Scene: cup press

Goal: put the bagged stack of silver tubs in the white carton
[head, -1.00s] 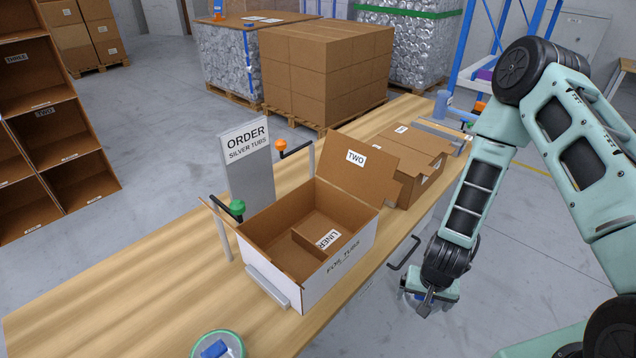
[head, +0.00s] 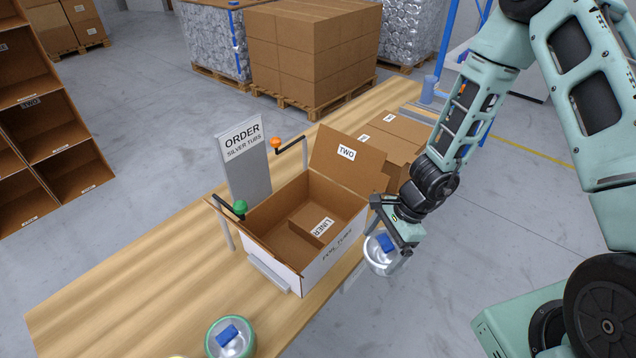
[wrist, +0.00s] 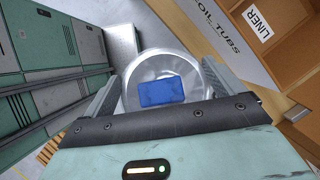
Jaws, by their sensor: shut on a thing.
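My gripper (head: 388,247) is shut on a bagged stack of silver tubs (head: 378,262) with a blue tag or clip on top. The stack also shows between the fingers in the wrist view (wrist: 160,68). It hangs just right of the white carton (head: 330,260), outside it and past the table edge. How far the stack reaches down is partly hidden.
Another round tub with a green rim and blue top (head: 231,338) stands at the table's front. An order sign (head: 246,165), a green-knobbed lever (head: 239,207) and an orange-knobbed lever (head: 276,143) stand behind the carton. Closed cartons (head: 400,130) lie beyond it.

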